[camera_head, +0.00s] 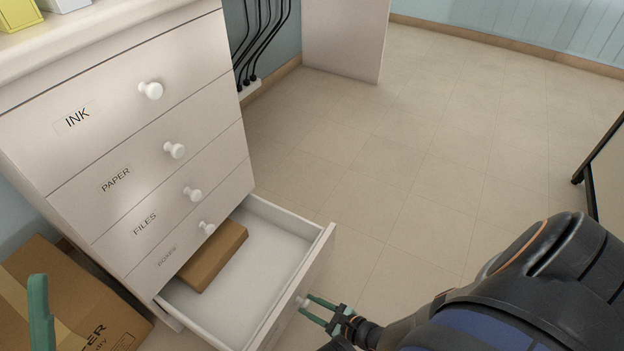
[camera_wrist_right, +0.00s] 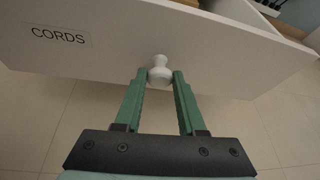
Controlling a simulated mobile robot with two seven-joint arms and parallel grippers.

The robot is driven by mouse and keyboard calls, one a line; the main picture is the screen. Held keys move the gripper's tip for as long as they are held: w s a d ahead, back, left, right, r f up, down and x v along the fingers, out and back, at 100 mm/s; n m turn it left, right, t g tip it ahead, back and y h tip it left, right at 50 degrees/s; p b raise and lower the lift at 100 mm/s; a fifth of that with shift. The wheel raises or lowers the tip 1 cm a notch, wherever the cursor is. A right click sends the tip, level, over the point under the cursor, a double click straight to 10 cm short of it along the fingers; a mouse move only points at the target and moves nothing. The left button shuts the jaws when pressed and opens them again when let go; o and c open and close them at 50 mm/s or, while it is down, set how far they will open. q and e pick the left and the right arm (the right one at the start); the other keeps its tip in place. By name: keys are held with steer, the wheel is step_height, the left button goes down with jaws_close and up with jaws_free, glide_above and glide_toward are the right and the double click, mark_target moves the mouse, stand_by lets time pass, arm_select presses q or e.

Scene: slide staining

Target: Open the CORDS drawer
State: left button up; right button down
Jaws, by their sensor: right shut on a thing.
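The CORDS drawer (camera_head: 315,262) is the lowest in the white cabinet and stands pulled well out, its inside visible. Its front (camera_wrist_right: 220,62) bears a CORDS label (camera_wrist_right: 58,37) in the right wrist view. My right gripper (camera_head: 304,304) is shut on the drawer's white round knob (camera_wrist_right: 160,72), with one green finger on each side. My left gripper (camera_head: 41,312) shows only as a green finger at the lower left of the head view, away from the drawer; its opening cannot be seen.
A brown box (camera_head: 213,258) lies inside the drawer at the back left. Closed drawers marked INK (camera_head: 105,118), PAPER, FILES and BOXES are above. A cardboard carton (camera_head: 95,295) stands left of the cabinet. The tiled floor (camera_head: 410,150) to the right is clear.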

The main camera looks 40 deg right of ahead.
steer(key=c, duration=0.5)
jaws_free()
steer(key=p+v, duration=0.4)
steer(key=v, duration=0.8)
steer(key=shift+s, duration=0.25)
steer(key=shift+r, duration=0.15)
